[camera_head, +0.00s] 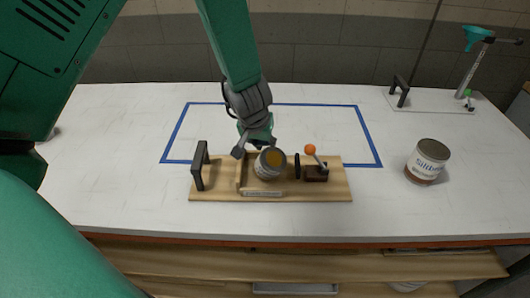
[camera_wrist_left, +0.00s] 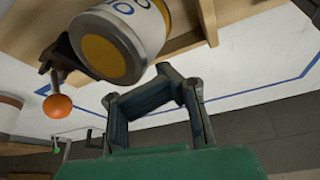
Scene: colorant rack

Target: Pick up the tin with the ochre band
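The tin also shows in the left wrist view (camera_wrist_left: 125,40), at the top. My left gripper (camera_head: 254,146) is just behind and above the tin, pointing down, with its fingers apart. In the left wrist view its fingers (camera_wrist_left: 155,100) are below the tin in the picture, with nothing between them. Whether a finger touches the tin cannot be told. My right gripper is not in view.
The fixture has a dark handle (camera_head: 201,166) and an orange-knobbed lever (camera_head: 310,150). Another tin (camera_head: 428,161) with a white label and brownish lower band stands at right. A white plate with a stand (camera_head: 430,101) is at back right. The blue-taped area behind is mostly clear.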

